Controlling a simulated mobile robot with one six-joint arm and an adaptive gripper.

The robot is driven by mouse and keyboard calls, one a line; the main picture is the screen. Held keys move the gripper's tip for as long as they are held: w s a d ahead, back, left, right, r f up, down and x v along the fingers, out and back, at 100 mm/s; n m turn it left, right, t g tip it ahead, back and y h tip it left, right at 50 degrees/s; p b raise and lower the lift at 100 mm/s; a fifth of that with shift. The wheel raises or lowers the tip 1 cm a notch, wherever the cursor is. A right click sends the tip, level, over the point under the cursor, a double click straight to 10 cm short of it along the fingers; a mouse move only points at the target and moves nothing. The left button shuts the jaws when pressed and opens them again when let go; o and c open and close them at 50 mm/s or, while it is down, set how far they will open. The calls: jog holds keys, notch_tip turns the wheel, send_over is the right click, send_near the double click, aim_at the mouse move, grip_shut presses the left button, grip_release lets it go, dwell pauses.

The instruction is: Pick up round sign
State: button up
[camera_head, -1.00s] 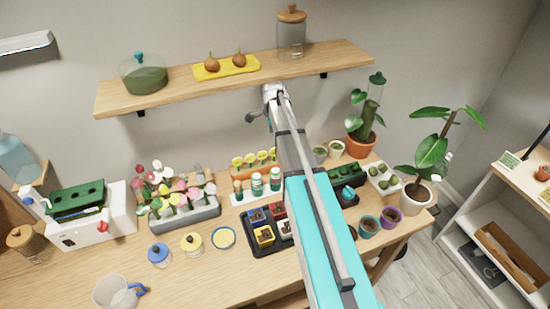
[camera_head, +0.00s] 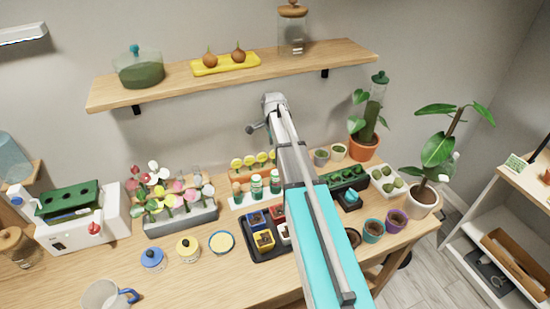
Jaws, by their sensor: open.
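A wall shelf (camera_head: 230,82) juts out above my gripper. Bottles (camera_head: 256,187), a flower planter (camera_head: 180,217) and a dark tray (camera_head: 265,250) of small pots crowd the table near the signs. A potted plant (camera_head: 365,147) stands to the right.

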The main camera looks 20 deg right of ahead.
aim_at(274, 157)
jog(key=shift+f, duration=0.1)
jog(key=shift+s+d+f+b, duration=0.1)
jog(key=shift+f+b, duration=1.15)
jog(key=shift+b, duration=0.1)
jog(key=shift+d+f+b, duration=0.1)
jog(key=shift+f+b, duration=1.15)
jog(key=shift+b, duration=0.05)
jog(key=shift+c, duration=0.2)
grip_shut()
